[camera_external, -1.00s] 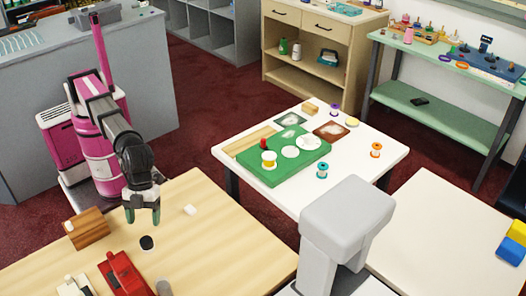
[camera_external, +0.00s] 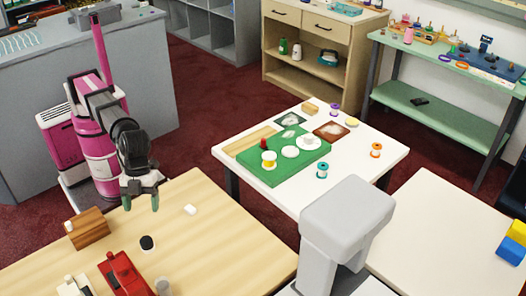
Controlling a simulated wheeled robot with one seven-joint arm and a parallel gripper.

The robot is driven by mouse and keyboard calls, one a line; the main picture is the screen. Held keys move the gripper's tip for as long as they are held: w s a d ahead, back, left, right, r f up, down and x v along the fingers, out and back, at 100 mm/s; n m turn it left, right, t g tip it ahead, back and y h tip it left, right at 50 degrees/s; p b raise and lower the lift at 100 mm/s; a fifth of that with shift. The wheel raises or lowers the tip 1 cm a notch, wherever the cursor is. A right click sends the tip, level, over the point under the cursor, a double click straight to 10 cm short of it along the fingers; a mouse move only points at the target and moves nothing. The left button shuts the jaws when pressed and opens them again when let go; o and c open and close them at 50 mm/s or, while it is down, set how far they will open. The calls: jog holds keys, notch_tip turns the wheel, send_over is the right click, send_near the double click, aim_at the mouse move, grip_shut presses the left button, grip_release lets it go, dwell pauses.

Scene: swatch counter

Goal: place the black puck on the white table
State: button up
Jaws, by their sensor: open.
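The black puck (camera_external: 147,243) lies on the light wooden table (camera_external: 215,240) in the left foreground. My gripper (camera_external: 141,206) is open and empty, above the wooden table and apart from the puck, which shows just below it in the picture. The white table (camera_external: 379,154) stands in the middle, to the right of my arm. It bears a green mat (camera_external: 263,178) with white discs and spools. A second pale table (camera_external: 440,225) stands at the lower right.
Near the puck are a white block (camera_external: 190,209), a brown wooden block (camera_external: 87,229) and a red object (camera_external: 124,272). Spools (camera_external: 322,170) stand on the white table, whose right front part has bare room. A grey column (camera_external: 345,210) blocks part of the view.

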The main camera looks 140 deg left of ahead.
aim_at(145, 239)
jog(key=w+d+f+n, duration=0.1)
jog(key=f+n, duration=0.1)
jog(key=f, duration=0.2)
jog(key=w+d+f+n+t+y, duration=0.1)
jog(key=f+n, duration=0.1)
jog(key=f, duration=0.1)
jog(key=w+d+f+n, duration=0.1)
jog(key=f+n, duration=0.1)
jog(key=f, duration=0.2)
jog(key=shift+w+f+y, duration=0.2)
jog(key=shift+f+y, duration=0.15)
jog(key=shift+y, duration=0.05)
jog(key=c, duration=1.1)
jog(key=shift+o, duration=0.2)
jog(key=shift+r, duration=0.1)
